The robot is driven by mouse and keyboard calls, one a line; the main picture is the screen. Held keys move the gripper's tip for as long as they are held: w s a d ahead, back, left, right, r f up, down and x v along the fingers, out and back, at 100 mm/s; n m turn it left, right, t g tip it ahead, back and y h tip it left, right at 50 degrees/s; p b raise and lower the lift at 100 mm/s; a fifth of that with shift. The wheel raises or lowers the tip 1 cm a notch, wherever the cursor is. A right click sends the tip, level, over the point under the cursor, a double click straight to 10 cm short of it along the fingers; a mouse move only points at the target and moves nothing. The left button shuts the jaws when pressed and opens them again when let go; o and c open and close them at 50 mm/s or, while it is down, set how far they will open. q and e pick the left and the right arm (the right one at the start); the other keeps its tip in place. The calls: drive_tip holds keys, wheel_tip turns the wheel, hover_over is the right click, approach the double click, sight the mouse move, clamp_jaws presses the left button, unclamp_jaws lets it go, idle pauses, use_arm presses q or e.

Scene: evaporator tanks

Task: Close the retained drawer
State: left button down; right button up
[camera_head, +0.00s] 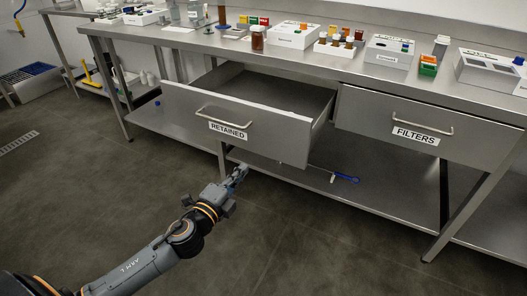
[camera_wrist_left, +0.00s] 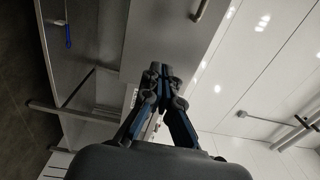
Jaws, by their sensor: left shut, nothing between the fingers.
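The retained drawer (camera_head: 235,118) is a grey metal drawer with a bar handle (camera_head: 225,115) and a "RETAINED" label on its front. It is pulled well out from under the bench top and its inside shows bare. My left gripper (camera_head: 238,174) is shut and empty, below the drawer front and apart from it in the head view. In the left wrist view the shut fingertips (camera_wrist_left: 160,70) show in front of grey metal surfaces; which part of the bench these are is hard to tell. My right gripper is not in view.
The filters drawer (camera_head: 405,125) beside it is shut. The bench top (camera_head: 340,66) carries bottles, boxes and racks. A blue-ended tool (camera_head: 345,178) lies on the lower shelf (camera_head: 390,190). A bench leg (camera_head: 470,205) stands at the right. The floor (camera_head: 290,240) in front is clear.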

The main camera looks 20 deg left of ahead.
sight(268, 141)
use_arm(q)
drive_tip(key=w, duration=1.2)
drive_tip(key=shift+w+d+b, duration=0.1)
drive_tip(key=shift+d+b, duration=0.25)
drive_tip(key=shift+d, duration=0.05)
drive_tip(key=shift+w, duration=0.4)
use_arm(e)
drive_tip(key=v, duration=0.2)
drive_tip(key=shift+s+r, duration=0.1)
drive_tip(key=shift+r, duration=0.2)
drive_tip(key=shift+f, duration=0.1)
